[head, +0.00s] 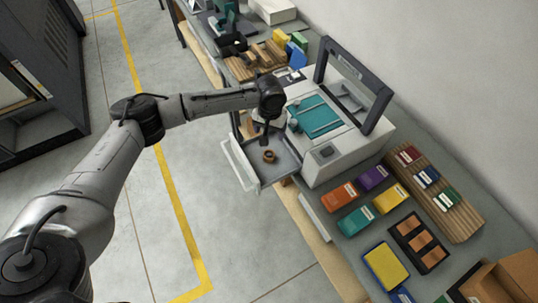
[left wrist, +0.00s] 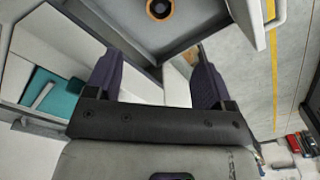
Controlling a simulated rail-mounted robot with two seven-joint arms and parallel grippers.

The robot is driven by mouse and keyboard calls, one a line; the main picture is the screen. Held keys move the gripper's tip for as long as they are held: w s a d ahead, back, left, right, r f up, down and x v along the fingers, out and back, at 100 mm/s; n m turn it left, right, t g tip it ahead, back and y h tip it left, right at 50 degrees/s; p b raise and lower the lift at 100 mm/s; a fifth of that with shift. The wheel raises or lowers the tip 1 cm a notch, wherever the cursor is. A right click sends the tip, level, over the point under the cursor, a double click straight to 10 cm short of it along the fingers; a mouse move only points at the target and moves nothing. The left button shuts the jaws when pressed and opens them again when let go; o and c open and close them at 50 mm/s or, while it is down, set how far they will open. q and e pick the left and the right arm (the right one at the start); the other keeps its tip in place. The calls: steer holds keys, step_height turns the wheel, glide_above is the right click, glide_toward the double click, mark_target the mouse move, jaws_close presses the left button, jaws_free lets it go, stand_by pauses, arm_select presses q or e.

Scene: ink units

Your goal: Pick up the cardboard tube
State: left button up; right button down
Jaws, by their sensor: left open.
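The cardboard tube (head: 269,156) is a small brown ring with a dark centre, seen from above. It stands in the grey open drawer (head: 285,165) at the front of the white machine. In the left wrist view the tube (left wrist: 160,8) is at the top edge, partly cut off. My left gripper (head: 263,137) is above the drawer, close to the tube and apart from it. In the left wrist view its two dark ribbed fingers (left wrist: 155,60) are spread, with nothing between them. My right gripper is in neither view.
The white machine (head: 335,160) has a raised dark-framed lid (head: 350,85) right of my gripper. Coloured boxes (head: 360,195) and a slatted wooden rack (head: 440,200) cover the bench nearer. The drawer's pale front panel (head: 238,162) juts over open floor.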

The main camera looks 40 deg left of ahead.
arm_select(q)
glide_above(269, 153)
steer(key=shift+n, duration=0.3)
step_height(269, 153, down, 9)
steer(key=shift+w+d+r+b, duration=0.1)
steer(key=shift+r+b, duration=0.1)
steer(key=shift+b, duration=0.2)
steer(key=shift+s+f, duration=0.2)
steer(key=shift+f, duration=2.45)
steer(key=c, duration=1)
steer(key=shift+o, duration=0.2)
